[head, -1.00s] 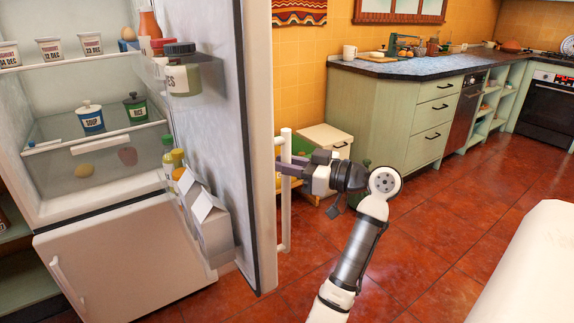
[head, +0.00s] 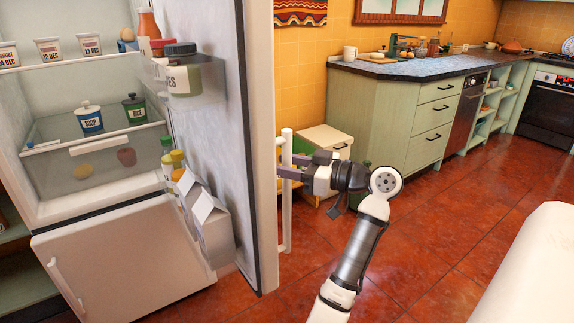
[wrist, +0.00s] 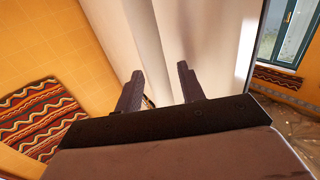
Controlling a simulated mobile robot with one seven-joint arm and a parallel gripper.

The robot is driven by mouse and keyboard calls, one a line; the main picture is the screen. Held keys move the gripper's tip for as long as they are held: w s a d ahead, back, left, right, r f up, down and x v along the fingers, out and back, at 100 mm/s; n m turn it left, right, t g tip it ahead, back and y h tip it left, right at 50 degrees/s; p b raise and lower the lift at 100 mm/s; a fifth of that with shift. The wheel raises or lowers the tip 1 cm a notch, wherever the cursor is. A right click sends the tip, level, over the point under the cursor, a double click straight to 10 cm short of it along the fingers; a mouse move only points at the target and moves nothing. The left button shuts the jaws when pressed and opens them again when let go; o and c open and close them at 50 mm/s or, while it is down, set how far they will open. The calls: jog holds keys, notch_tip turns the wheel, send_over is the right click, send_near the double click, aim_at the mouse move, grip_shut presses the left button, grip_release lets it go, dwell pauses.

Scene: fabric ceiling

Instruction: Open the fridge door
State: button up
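The fridge door (head: 216,135) stands wide open, swung out toward me, with its shelved inner side facing left. Its white vertical bar handle (head: 287,215) is on the outer side, near the door's free edge. My gripper (head: 289,167) is at the handle's upper part, reaching it from the right. In the wrist view, my gripper's two dark fingers (wrist: 160,85) are spread apart, with the pale handle and door surface beyond and between them. I cannot tell whether either finger touches the handle. The fridge interior (head: 90,90) is exposed, with several jars and cups on its shelves.
Bottles and cartons (head: 207,222) sit in the door's lower rack. A small white-topped cabinet (head: 324,138) stands behind my gripper. A green counter (head: 410,120) is at the back.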

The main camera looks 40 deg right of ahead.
jog(key=b+v, duration=0.1)
jog(key=v, duration=1.3)
jog(key=shift+w+f, duration=0.1)
